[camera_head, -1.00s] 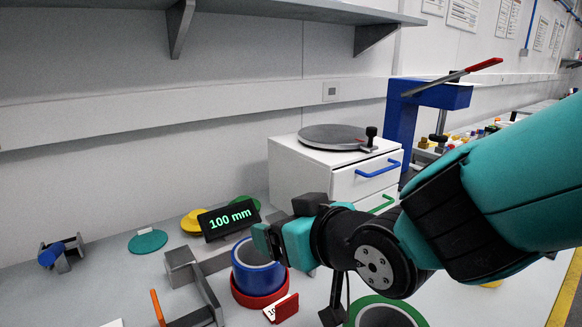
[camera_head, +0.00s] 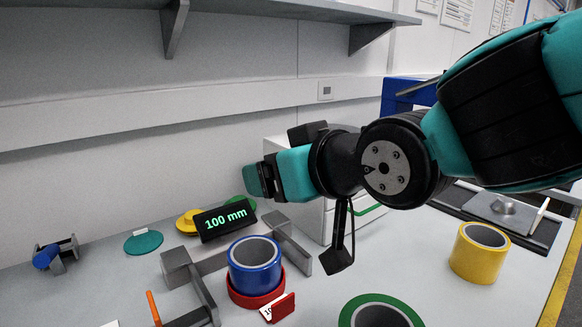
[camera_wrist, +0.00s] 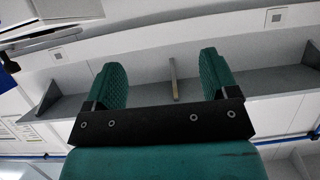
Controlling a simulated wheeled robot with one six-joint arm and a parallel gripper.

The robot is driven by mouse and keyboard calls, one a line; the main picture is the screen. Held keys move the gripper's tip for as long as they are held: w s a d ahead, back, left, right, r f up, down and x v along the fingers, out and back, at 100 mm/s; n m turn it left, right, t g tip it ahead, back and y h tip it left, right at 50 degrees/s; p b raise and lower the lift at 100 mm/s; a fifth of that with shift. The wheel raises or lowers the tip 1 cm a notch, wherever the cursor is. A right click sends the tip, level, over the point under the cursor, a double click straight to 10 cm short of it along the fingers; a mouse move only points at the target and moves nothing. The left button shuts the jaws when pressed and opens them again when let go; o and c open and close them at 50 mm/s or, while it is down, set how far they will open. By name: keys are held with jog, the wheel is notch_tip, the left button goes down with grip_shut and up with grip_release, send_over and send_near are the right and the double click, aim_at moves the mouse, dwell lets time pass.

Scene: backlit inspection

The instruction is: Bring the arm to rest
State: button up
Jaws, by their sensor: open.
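My gripper (camera_head: 262,178) is raised over the bench in the head view and points left, toward the wall. In the wrist view its two green ribbed fingers (camera_wrist: 161,80) stand wide apart with nothing between them. My arm comes in from the upper right and hides much of the white drawer cabinet (camera_head: 283,148). The gripper is above and clear of the blue ring (camera_head: 241,280) and the display reading 100 mm (camera_head: 226,220).
The blue ring sits on a red ring (camera_head: 238,298), beside grey caliper jaws (camera_head: 205,297). A green ring (camera_head: 350,314) and a yellow ring (camera_head: 466,271) stand on the bench at right. A shelf (camera_head: 300,8) overhangs the back. The left bench holds a teal disc (camera_head: 143,243) and a blue-grey clamp (camera_head: 47,258).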

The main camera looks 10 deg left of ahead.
jog(key=s+d+f+m+g+h+p, duration=0.2)
jog(key=d+h+p, duration=0.1)
jog(key=d, duration=0.9)
jog(key=s+d+f+g+h+p, duration=0.1)
jog(key=s+d+g, duration=0.2)
jog(key=s+d, duration=0.3)
jog(key=s+d+f+m+g+h+p, duration=0.1)
jog(key=s+d+g+h, duration=0.1)
jog(key=s+d, duration=0.4)
jog(key=shift+s+d+f+g, duration=0.3)
jog(key=shift+d+g, duration=0.2)
jog(key=shift+g, duration=0.1)
